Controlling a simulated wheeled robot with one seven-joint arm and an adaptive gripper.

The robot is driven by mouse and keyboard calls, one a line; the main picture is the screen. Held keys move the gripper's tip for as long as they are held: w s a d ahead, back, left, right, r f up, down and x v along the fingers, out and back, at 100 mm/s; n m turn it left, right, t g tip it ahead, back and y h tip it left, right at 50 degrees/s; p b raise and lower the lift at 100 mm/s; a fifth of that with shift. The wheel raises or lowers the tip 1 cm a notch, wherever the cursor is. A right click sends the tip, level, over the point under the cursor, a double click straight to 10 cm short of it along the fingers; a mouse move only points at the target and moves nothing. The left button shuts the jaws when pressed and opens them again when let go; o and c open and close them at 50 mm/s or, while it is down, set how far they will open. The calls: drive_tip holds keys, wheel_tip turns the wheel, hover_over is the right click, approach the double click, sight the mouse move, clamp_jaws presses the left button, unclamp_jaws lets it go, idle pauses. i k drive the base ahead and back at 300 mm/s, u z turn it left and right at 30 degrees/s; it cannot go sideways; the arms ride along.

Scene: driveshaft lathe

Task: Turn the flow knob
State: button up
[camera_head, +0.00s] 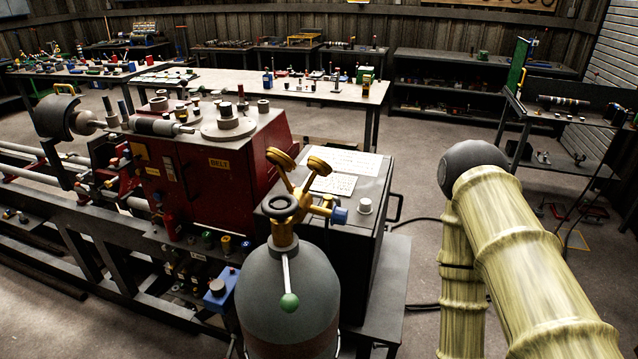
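A grey gas cylinder (288,290) with a domed top stands in the front middle. A brass regulator (300,190) with two round gauges sits on its top. A dark ring-shaped handwheel (283,203) is on the left of this fitting. A blue knob (340,215) sticks out on its right side. A pale rod with a green ball (289,302) hangs down in front of the dome. No readable label shows which part is the flow knob. My gripper is not in view; only sleeved yellowish links of my arm (520,255) show at the right.
A black cabinet (375,235) with papers and a pale knob (365,205) stands right behind the cylinder. A red lathe housing (205,170) is at left. A long workbench (225,82) with small items stands behind. Open floor (420,165) lies between cabinet and arm.

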sight(339, 217)
drive_tip(key=z, duration=1.6)
drive_tip(key=i, duration=2.65)
drive_tip(key=u, duration=4.1)
